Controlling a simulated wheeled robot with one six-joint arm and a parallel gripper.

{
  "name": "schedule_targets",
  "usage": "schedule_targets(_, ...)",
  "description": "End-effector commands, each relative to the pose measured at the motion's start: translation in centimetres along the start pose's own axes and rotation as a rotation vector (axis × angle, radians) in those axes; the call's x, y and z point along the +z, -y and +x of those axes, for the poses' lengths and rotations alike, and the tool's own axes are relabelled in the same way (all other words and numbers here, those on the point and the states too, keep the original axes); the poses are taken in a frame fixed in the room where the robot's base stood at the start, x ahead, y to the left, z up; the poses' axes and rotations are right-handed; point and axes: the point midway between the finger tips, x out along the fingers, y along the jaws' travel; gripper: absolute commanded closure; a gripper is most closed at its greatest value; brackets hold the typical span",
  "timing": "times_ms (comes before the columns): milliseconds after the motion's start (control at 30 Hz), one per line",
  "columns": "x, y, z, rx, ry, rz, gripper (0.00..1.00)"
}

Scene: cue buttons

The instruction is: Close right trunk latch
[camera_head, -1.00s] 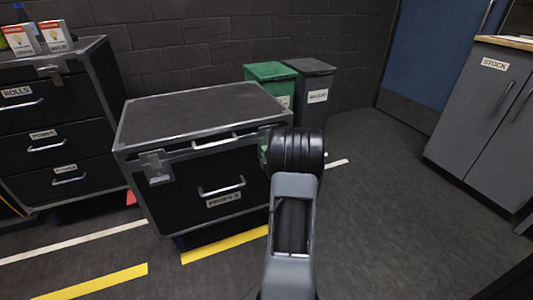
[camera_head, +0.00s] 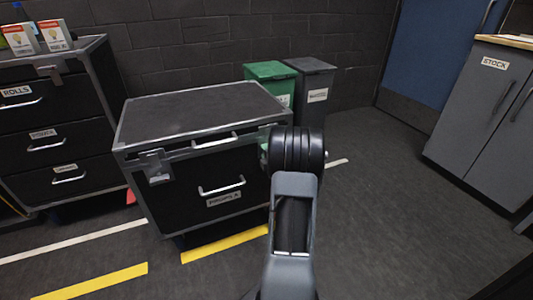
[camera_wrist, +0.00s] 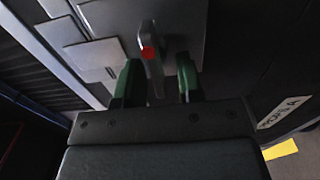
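The black trunk (camera_head: 200,172) with metal edges stands left of my arm in the head view, its lid down. Its left latch (camera_head: 157,167) is on the front left. The right latch is mostly hidden behind my arm there. In the wrist view the right latch's plate (camera_wrist: 110,18) and its lever with a red spot (camera_wrist: 150,55) are close up. My gripper (camera_wrist: 160,80) has its green fingers apart, one on each side of the lever. A gap shows beside the lever, and I cannot tell whether either finger touches it.
A drawer cabinet (camera_head: 55,130) stands left of the trunk. A green bin (camera_head: 270,72) and a dark grey bin (camera_head: 312,85) stand behind it by the wall. A grey cupboard (camera_head: 480,120) is at the right. The floor (camera_head: 400,220) right of my arm is clear.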

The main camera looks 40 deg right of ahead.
Motion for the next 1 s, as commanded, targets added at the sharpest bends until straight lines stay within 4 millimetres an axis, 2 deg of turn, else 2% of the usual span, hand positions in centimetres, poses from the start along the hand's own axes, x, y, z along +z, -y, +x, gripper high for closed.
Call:
schedule_targets(233,-0.1,-0.1,-0.2,0.001,-0.001,0.0,0.66)
schedule_targets(367,0.0,-0.2,-1.6,-0.001,0.0,0.001,0.66)
schedule_targets(800,0.1,-0.2,-10.2,-0.002,0.004,0.001,0.66)
schedule_targets(1000,0.1,-0.1,-12.7,-0.001,0.001,0.0,0.66)
